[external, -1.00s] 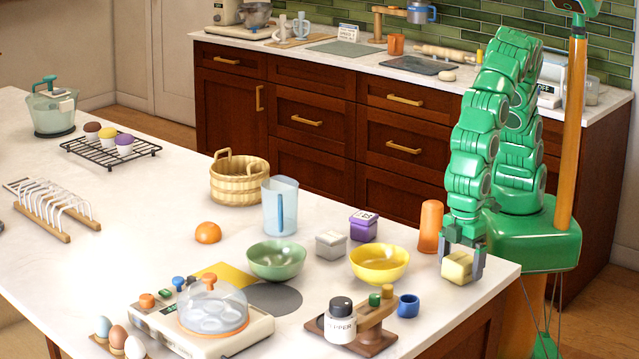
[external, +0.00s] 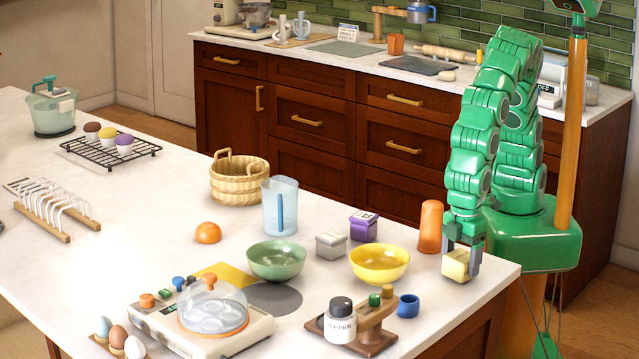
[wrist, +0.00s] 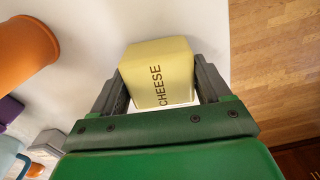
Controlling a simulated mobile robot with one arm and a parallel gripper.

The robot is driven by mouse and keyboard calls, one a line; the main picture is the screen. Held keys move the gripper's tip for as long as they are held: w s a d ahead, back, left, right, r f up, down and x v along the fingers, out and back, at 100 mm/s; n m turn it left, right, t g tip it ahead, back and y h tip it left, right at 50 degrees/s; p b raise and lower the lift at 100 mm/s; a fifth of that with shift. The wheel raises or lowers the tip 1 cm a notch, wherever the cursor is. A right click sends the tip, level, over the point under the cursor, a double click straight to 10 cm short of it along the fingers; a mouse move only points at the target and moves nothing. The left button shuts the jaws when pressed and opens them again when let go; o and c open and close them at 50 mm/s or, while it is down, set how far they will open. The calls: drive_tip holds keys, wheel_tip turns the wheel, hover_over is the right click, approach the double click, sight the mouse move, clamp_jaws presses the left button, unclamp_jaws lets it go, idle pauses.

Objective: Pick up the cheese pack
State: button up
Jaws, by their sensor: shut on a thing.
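The cheese pack (external: 456,265) is a pale yellow block near the right end of the white counter. In the wrist view the cheese pack (wrist: 160,75) shows the word CHEESE and sits between the two dark fingers. My gripper (external: 462,262) points down and is shut on it, one finger on each side; it also shows in the wrist view (wrist: 160,92). I cannot tell whether the pack's underside touches the counter.
An orange cylinder (external: 431,226) stands close to the left of my gripper. A yellow bowl (external: 380,278), a blue cup (external: 408,306) and a wooden stand (external: 372,338) are further left. The counter edge (external: 500,283) lies close on the right.

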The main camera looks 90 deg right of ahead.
wheel_tip(320, 180, up, 2)
drive_tip(key=shift+w+a+r, duration=0.1)
drive_tip(key=shift+r, duration=0.05)
drive_tip(key=s+d+r, duration=0.8)
drive_tip(key=d+r, duration=0.2)
drive_tip(key=d, duration=0.1)
drive_tip(key=shift+d+r, duration=0.15)
drive_tip(key=shift+d, duration=0.25)
